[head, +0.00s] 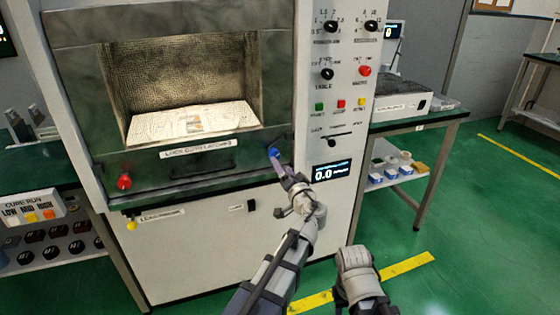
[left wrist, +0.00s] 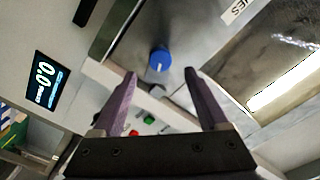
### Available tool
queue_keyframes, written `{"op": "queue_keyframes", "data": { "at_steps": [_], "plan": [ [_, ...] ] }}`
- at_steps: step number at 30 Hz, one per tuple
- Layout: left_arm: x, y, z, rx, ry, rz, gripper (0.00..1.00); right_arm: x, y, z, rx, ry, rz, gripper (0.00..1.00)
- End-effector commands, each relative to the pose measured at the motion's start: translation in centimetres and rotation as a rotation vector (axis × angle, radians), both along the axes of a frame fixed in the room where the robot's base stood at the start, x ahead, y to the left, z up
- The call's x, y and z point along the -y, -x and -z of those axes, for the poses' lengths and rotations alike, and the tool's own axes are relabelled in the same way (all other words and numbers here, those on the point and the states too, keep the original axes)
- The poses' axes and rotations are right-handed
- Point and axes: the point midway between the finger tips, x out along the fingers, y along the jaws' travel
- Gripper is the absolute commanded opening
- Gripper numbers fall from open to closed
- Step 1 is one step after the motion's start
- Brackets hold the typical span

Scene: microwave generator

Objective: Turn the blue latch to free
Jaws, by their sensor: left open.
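The blue latch (head: 272,153) is a small round knob at the lower right of the microwave's dark door frame. Contact cannot be made out. My right gripper's fingers do not show.
A red knob (head: 124,181) sits at the door's lower left, with a latch label (head: 202,148) between. The control panel (head: 340,85) with dials, buttons and a lit display (head: 332,171) stands just right of the latch. A side table (head: 425,122) is farther right.

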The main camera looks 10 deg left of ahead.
Motion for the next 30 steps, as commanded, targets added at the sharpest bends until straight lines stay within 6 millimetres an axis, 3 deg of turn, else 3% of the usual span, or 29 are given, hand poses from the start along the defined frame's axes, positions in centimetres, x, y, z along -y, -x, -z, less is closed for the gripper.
{"op": "queue_keyframes", "data": {
  "at_steps": [9, 15, 27, 30],
  "plan": [
    [-2.7, -4.1, 0.0, -0.001, 0.001, -0.004, 0.77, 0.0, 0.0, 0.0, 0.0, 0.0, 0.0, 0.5],
    [-3.8, -5.7, 0.0, -0.001, 0.001, -0.003, 0.77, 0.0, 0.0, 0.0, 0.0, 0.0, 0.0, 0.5],
    [-4.2, -6.1, 0.0, -0.002, 0.001, -0.002, 0.77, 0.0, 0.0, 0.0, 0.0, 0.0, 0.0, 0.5],
    [-4.2, -6.1, 0.0, -0.002, 0.001, -0.002, 0.66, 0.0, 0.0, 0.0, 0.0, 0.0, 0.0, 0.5]
  ]
}}
